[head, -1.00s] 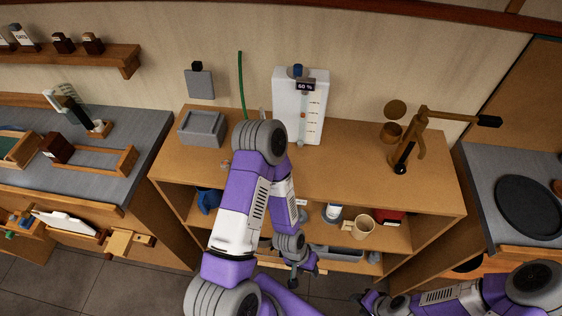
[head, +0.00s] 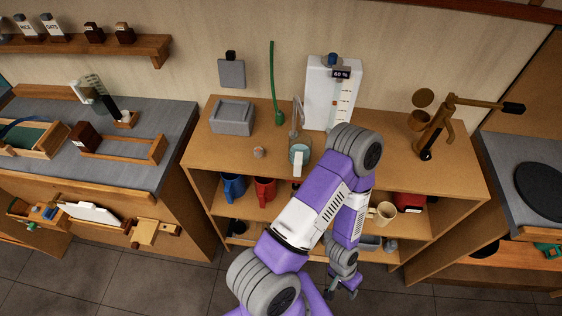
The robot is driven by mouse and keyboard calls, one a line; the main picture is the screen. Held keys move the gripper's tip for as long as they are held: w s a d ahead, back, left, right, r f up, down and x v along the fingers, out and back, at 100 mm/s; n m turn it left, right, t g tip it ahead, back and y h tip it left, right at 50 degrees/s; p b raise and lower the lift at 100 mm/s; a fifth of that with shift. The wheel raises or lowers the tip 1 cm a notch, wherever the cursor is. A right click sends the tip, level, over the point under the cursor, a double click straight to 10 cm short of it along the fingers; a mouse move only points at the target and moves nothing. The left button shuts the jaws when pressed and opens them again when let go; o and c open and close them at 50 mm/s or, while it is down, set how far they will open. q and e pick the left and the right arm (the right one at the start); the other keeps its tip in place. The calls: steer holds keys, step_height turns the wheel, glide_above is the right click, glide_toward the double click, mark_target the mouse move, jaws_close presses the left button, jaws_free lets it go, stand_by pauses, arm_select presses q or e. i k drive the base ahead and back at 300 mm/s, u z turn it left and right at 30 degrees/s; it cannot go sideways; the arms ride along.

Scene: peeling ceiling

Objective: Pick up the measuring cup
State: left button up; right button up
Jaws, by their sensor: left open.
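A clear cup with a pale handle, which looks like the measuring cup (head: 299,152), stands upright on the wooden shelf unit's top (head: 245,160), beside a thin grey tap. My left arm reaches across the unit, just right of the cup. My left gripper (head: 346,291) hangs low in front of the lower shelves, well below and right of the cup. It is open and empty, apart from the cup. My right gripper is out of view.
A white dispenser (head: 331,92) stands behind the cup, with a grey box (head: 232,117) to its left. A brass press (head: 432,128) stands on the right. Blue (head: 233,187) and red (head: 265,190) mugs and a beige mug (head: 383,213) sit on the shelf below.

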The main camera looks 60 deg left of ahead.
mark_target(300, 143)
steer(key=z, duration=0.05)
steer(key=k, duration=0.5)
steer(key=u, duration=0.7)
